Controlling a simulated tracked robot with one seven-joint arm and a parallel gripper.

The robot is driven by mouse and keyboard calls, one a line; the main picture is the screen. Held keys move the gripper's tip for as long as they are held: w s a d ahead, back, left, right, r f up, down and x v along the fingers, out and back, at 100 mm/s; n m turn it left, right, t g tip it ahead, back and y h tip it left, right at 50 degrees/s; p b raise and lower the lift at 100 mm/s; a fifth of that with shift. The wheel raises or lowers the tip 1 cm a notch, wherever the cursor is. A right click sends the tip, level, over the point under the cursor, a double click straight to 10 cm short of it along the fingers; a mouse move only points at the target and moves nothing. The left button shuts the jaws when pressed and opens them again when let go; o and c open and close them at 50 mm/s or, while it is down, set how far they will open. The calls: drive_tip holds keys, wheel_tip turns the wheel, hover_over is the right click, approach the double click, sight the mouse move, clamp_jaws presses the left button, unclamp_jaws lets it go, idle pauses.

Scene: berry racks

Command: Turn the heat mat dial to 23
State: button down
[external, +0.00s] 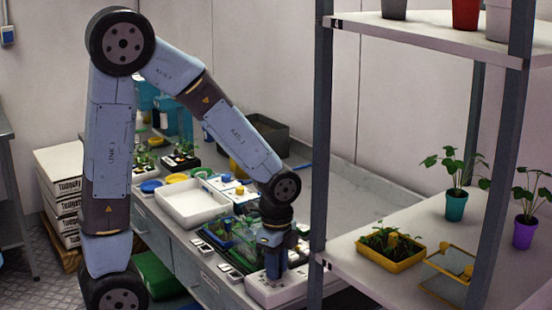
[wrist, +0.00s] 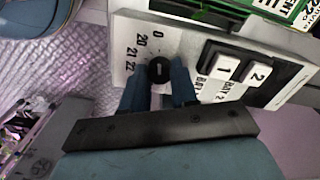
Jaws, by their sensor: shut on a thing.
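The heat mat control box is white and shows under my gripper in the external view (external: 277,292) and close up in the wrist view (wrist: 190,30). Its round black dial (wrist: 159,70) has a small pale mark on its face. The printed numbers 0, 20, 21 and 22 curve along the dial's left side; any number past 22 is hidden by a finger. I cannot tell for certain which number the mark points to. My gripper (wrist: 159,80) is shut on the dial, one blue finger on each side. In the external view my gripper (external: 273,265) points down onto the box.
Two black-and-white switches marked 1 (wrist: 222,69) and 2 (wrist: 257,74) sit right of the dial. Planted trays (external: 232,235) and a white tray (external: 193,204) stand behind on the bench. A rack post (external: 320,150) rises close to the right of my gripper.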

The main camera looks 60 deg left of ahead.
drive_tip(key=n, duration=1.1)
drive_tip(key=shift+n, duration=0.4)
drive_tip(key=n, duration=1.1)
drive_tip(key=shift+n, duration=0.4)
drive_tip(key=shift+w, duration=0.1)
drive_tip(key=c, duration=0.9)
unclamp_jaws()
drive_tip(key=shift+o, duration=0.2)
